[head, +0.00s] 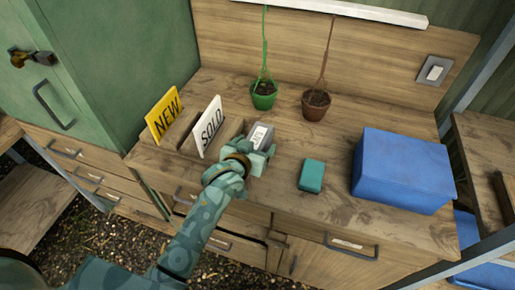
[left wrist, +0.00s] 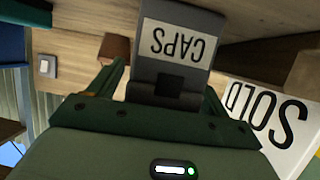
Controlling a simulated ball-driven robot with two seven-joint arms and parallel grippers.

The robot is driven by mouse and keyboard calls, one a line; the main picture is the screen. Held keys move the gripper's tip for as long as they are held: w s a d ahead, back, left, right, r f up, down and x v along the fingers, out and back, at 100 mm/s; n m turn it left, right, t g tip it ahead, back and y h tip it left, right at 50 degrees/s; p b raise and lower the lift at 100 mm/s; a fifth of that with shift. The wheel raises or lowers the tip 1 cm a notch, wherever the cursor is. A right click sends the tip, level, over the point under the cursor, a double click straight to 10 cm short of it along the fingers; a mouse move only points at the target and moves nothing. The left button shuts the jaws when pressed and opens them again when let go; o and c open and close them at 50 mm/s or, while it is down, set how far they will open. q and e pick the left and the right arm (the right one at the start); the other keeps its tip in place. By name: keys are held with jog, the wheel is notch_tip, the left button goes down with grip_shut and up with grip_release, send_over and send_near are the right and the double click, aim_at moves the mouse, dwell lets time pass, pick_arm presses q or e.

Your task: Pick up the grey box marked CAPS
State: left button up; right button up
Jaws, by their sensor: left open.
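The grey box marked CAPS (head: 261,135) stands on the wooden counter, just right of the white SOLD card. In the left wrist view the grey box (left wrist: 172,72) is large and close, its CAPS label upside down. My left gripper (head: 259,154) is at the near side of the box. In the left wrist view its green fingers (left wrist: 165,98) are apart, one on each side of the lower part of the box. I cannot tell whether they touch it. My arm hides part of the box in the head view. My right gripper is not in view.
The SOLD card (head: 210,127) and yellow NEW card (head: 163,114) stand left of the box. A teal block (head: 312,175) and a blue box (head: 403,170) are to the right. Green (head: 264,96) and brown (head: 316,104) hanging-type pots stand behind. Counter is clear around the teal block.

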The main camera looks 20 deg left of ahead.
pick_arm(q)
jog(key=shift+w+f, duration=0.15)
jog(key=shift+w, duration=0.15)
jog(key=shift+s, duration=0.1)
jog(key=c, duration=1.2)
jog(key=shift+r, duration=0.2)
jog(key=shift+c, duration=0.2)
